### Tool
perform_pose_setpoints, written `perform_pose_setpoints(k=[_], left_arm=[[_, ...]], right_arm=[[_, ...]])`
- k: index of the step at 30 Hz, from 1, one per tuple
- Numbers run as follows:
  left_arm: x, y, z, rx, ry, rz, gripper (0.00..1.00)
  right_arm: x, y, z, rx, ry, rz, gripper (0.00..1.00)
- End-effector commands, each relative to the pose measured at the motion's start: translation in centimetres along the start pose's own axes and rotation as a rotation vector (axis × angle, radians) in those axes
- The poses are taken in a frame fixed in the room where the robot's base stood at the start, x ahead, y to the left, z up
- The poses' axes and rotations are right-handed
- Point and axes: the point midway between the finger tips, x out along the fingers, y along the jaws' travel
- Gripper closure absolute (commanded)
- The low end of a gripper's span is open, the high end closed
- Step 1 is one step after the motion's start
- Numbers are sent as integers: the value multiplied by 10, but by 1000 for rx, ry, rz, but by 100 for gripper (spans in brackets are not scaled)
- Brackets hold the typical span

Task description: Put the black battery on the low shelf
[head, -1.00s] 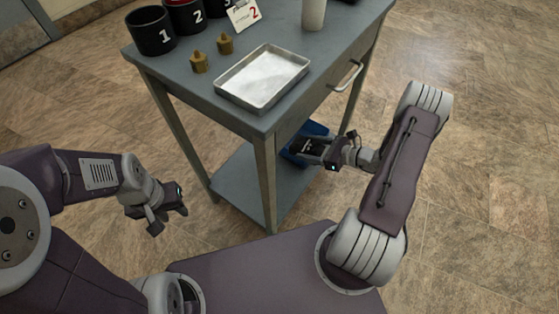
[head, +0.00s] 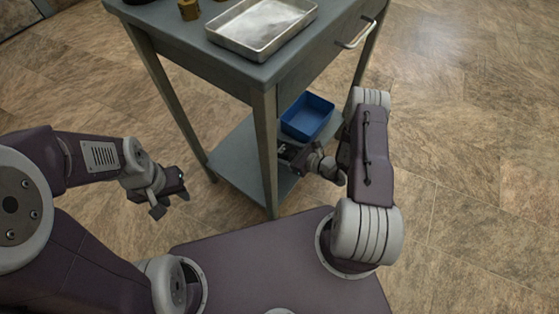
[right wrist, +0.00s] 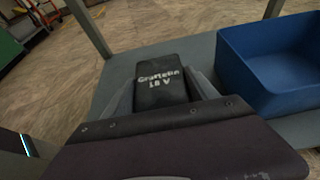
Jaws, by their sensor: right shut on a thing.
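The black battery (right wrist: 160,82), with white lettering, is between the fingers of my right gripper (head: 288,152). In the head view it is mostly hidden by the table leg and the gripper. The right gripper is shut on it, at the low shelf (head: 238,160), to the left of the blue bin. The grey shelf (right wrist: 204,50) shows beneath and around the battery in the right wrist view; whether the battery touches it I cannot tell. My left gripper (head: 170,199) is empty, its fingers apart, over the floor left of the table.
The blue bin (head: 304,124) stands on the shelf, close right of the battery in the right wrist view (right wrist: 266,78). A table leg (head: 267,150) rises beside my right gripper. A metal tray (head: 262,28) lies on the tabletop. The shelf's left part is clear.

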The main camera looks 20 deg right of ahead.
Motion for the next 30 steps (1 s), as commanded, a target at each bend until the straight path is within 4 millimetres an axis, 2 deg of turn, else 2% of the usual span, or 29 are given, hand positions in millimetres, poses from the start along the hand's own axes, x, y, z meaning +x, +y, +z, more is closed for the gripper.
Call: perform_pose_setpoints(k=[1, 3, 8, 15, 21, 26, 27, 28, 30], left_arm=[[8, 0, 1, 0, 0, 0, 64], [8, 0, 1, 0, 0, 0, 64], [10, 0, 1, 0, 0, 0, 64], [46, -1, 5, 0, 0, 0, 64], [40, -1, 4, 0, 0, 0, 64], [44, -1, 4, 0, 0, 0, 64], [42, -1, 4, 0, 0, 0, 64], [42, -1, 4, 0, 0, 0, 64], [42, -1, 4, 0, 0, 0, 64]], right_arm=[[8, 5, -4, -2, -3, 3, 92], [12, 8, -4, -2, -2, 1, 92], [13, 8, -5, 0, -2, -2, 92], [29, 8, -43, 0, -2, -2, 92], [27, 8, -39, 0, -2, -2, 92], [29, 8, -43, 0, -2, -1, 92], [28, 8, -42, 1, -1, -1, 22], [28, 8, -42, 1, -1, -1, 13], [28, 8, -42, 0, -1, -1, 11]])
